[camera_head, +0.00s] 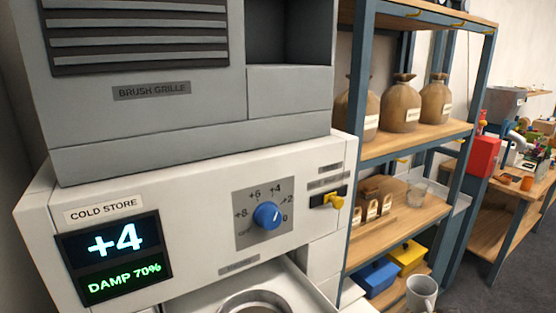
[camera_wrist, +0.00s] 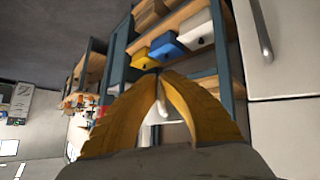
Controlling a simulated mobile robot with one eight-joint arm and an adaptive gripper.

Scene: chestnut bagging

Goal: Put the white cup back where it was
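The white cup (camera_head: 421,293) is at the bottom edge of the head view, right of centre, in front of the lower shelf. It looks upright with its handle to the left. Its base is cut off, so I cannot tell what it rests on. My gripper (camera_wrist: 160,76) shows only in the wrist view. Its two yellow fingers lean together and their tips meet. A pale patch shows in the gap between the fingers; I cannot tell what it is. I see no clear object at the tips.
The cold store (camera_head: 195,215) fills the left, with an open drawer holding a round vessel (camera_head: 255,303). The shelf rack (camera_head: 400,143) carries sacks, a clear beaker (camera_head: 418,192), a blue bin (camera_head: 375,277) and a yellow bin (camera_head: 408,256). A workbench (camera_head: 500,185) stands at the right.

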